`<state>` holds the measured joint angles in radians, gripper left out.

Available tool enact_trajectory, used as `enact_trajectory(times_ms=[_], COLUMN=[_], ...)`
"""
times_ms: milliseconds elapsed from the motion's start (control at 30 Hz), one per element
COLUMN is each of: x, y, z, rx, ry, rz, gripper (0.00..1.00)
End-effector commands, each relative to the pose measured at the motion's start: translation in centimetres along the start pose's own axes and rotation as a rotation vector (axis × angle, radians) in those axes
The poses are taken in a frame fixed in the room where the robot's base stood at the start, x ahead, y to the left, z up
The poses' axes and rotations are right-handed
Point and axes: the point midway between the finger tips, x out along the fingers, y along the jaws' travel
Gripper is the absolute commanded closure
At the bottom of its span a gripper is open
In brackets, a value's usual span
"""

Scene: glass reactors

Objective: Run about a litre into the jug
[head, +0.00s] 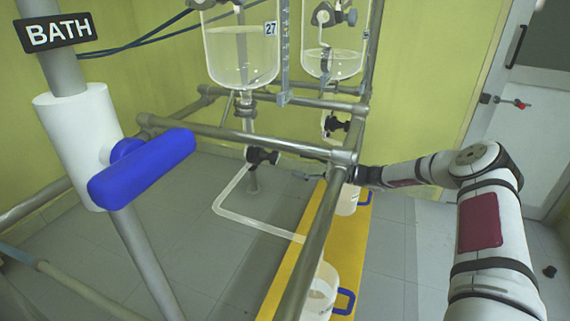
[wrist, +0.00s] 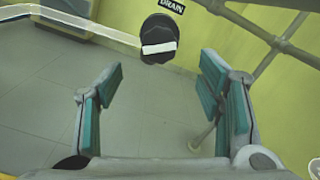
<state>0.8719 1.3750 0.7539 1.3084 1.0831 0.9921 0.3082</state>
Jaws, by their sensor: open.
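A glass reactor (head: 240,55) tagged 27 hangs at top centre, holding clear liquid. Below it is a black drain valve (head: 262,156), with a clear outlet tube (head: 235,215) bending down and right toward the front jug (head: 322,285). That jug has a blue handle; its fill level is unclear. My gripper (head: 312,176) is partly hidden behind the frame rail, right of the valve. In the wrist view my gripper (wrist: 160,78) is open and empty. A black knob with a white bar (wrist: 158,42) is ahead of the fingertips, between their lines and apart from them.
A second reactor (head: 333,60) with its own black valve (head: 336,124) stands right. A second blue-handled jug (head: 348,200) is on the yellow platform (head: 290,265). Metal rails (head: 250,135) cross near my arm. A blue BATH handle (head: 142,168) is left. A DRAIN label (wrist: 257,4) is behind.

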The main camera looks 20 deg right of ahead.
Motion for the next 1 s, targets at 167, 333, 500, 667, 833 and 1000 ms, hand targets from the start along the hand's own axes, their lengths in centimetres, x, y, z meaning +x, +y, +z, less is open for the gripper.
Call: enact_trajectory(times_ms=[167, 333, 500, 667, 833, 1000], x=[1.2, 2.1, 4.2, 6.6, 8.5, 9.2], y=[0.1, 0.0, 0.1, 0.1, 0.0, 0.0], z=[0.1, 0.3, 0.3, 0.2, 0.3, 0.4], rx=[0.222, 0.307, 0.309, 0.308, 0.307, 0.309], ry=[0.000, 0.000, -0.001, -0.001, -0.001, 0.000], rz=[0.000, 0.000, 0.002, 0.001, 0.000, -0.001], gripper=[0.39, 0.39, 0.39, 0.39, 0.39, 0.39])
